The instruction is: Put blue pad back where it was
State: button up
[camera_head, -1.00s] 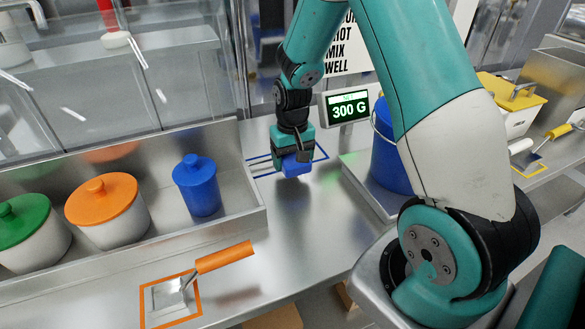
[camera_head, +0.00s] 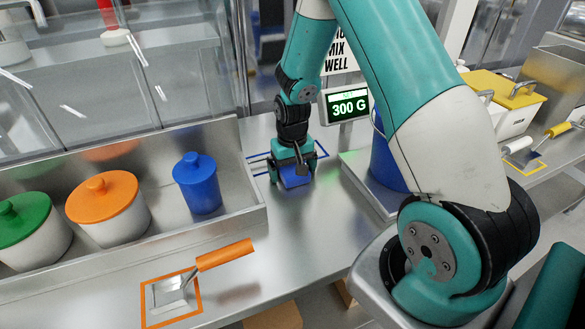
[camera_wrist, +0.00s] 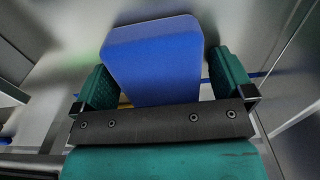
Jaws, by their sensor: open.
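The blue pad (camera_head: 294,179) is a small block with rounded corners at the back of the steel counter. It appears to rest by the blue outline (camera_head: 322,154) marked there, but my gripper hides much of that outline. In the wrist view the pad (camera_wrist: 155,55) lies between the two green fingers, with a visible gap on its right side. My gripper (camera_head: 291,168) is open around the pad, low over the counter. A bit of blue line (camera_wrist: 262,73) shows right of the fingers in the wrist view.
A steel tray (camera_head: 245,216) at left holds lidded jars, including a blue one (camera_head: 196,184). An orange-handled tool (camera_head: 225,255) lies at the orange outline in front. At right, a scale display (camera_head: 347,105) reads 300 G, beside a blue bucket (camera_head: 384,165).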

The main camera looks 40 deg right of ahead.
jog(key=shift+r, duration=0.1)
notch_tip(320, 180, up, 11)
jog(key=b, duration=0.2)
jog(key=s+a+r+n+y, duration=0.1)
jog(key=s+a+r+n, duration=0.2)
jog(key=s+a+r, duration=0.35)
jog(key=s+a+r+n+y, duration=0.1)
jog(key=s+a+r+n, duration=0.2)
jog(key=a, duration=0.6)
jog(key=s+a+r+n+y, duration=0.1)
jog(key=s+a+n, duration=0.1)
jog(key=s, duration=0.4)
jog(key=s+a+r+n+y, duration=0.1)
jog(key=s+a+n, duration=0.1)
jog(key=s+a, duration=0.3)
jog(key=shift+s+r, duration=0.3)
jog(key=shift+s, duration=0.55)
